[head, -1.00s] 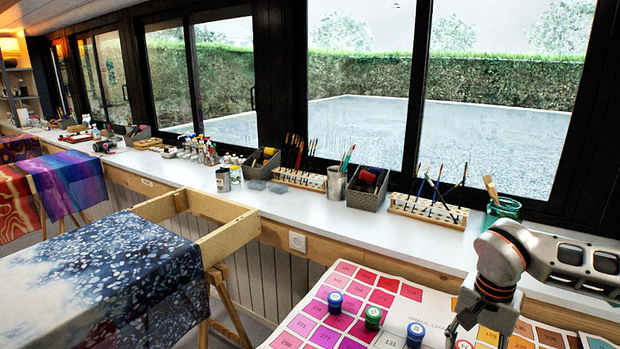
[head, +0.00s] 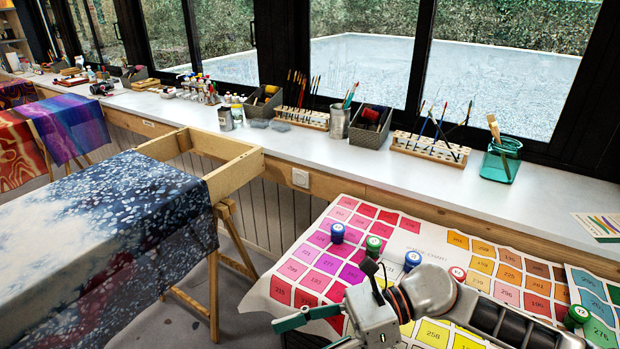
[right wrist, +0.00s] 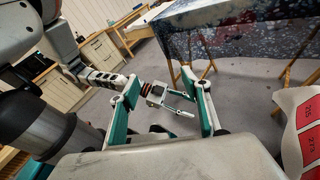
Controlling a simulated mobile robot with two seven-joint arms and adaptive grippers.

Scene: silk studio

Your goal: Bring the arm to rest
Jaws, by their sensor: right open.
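My right arm reaches in from the right in the head view, low over the colour chart's near part. Its right gripper (head: 292,333) points left at the bottom of the picture. Its green-padded fingers are apart with nothing between them. The right wrist view shows the same open fingers (right wrist: 160,80), with floor beyond. Between them, farther off, my left gripper (right wrist: 181,103) shows small on its arm. Its two thin fingers look apart and empty. The left arm is not in the head view.
The shade chart (head: 283,269) carries several capped pots, including a blue one (head: 337,233) and a green one (head: 373,246). A dyed cloth (head: 110,245) lies over a wooden frame at left. The white sill (head: 335,150) holds brushes and jars. Bare floor lies between.

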